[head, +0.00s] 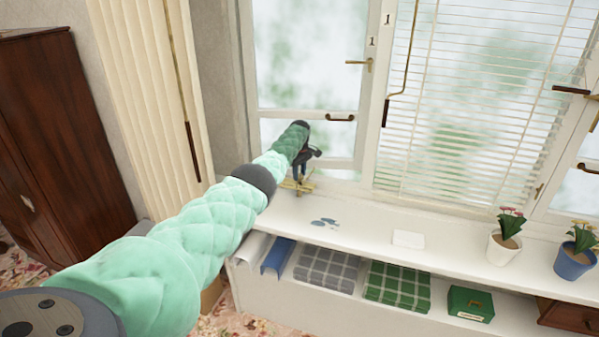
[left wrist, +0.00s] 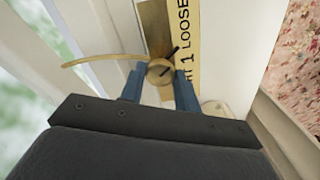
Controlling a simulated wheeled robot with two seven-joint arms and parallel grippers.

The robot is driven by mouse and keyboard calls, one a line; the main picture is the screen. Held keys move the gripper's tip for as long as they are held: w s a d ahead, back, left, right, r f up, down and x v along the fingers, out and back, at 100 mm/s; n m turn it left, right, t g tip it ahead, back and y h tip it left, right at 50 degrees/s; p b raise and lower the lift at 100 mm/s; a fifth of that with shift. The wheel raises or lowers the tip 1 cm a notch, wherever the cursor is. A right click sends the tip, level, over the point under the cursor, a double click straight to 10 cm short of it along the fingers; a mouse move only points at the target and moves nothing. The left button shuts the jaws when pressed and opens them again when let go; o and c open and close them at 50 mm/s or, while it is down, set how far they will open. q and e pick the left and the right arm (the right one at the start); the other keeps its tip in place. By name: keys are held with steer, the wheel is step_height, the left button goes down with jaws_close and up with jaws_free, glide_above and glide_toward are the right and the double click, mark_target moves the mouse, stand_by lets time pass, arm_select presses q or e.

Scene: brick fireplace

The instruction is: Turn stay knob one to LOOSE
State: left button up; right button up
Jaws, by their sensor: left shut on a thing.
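Stay knob one (left wrist: 160,71) is a round brass knob with a dark pointer line, on a brass plate beside the window frame. Its label (left wrist: 186,50) reads "1 LOOSE", with more lettering partly hidden lower down. The dark pointer slants toward the upper right, on the label's side. My left gripper (left wrist: 159,88) has its two blue fingers on either side of the knob and is shut on it. In the head view my left gripper (head: 301,178) reaches down to the sill at the window's lower corner, hiding most of the knob. My right gripper is in neither view.
A curved brass stay arm (left wrist: 100,61) runs left from the knob. The window marked 1 has a brass handle (head: 359,62). The white sill (head: 370,222) holds a white block (head: 408,239) and flowerpots (head: 502,250) at right. A folded cream screen or curtain (head: 150,80) stands left.

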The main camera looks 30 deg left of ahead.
arm_select(q)
steer(key=n, duration=0.3)
steer(key=shift+r, duration=0.15)
steer(key=shift+n+p, duration=0.3)
steer(key=shift+n, duration=0.5)
steer(key=shift+w, duration=0.1)
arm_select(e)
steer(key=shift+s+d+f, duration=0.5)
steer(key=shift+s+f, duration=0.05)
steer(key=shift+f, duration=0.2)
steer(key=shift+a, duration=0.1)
arm_select(q)
steer(key=o, duration=1)
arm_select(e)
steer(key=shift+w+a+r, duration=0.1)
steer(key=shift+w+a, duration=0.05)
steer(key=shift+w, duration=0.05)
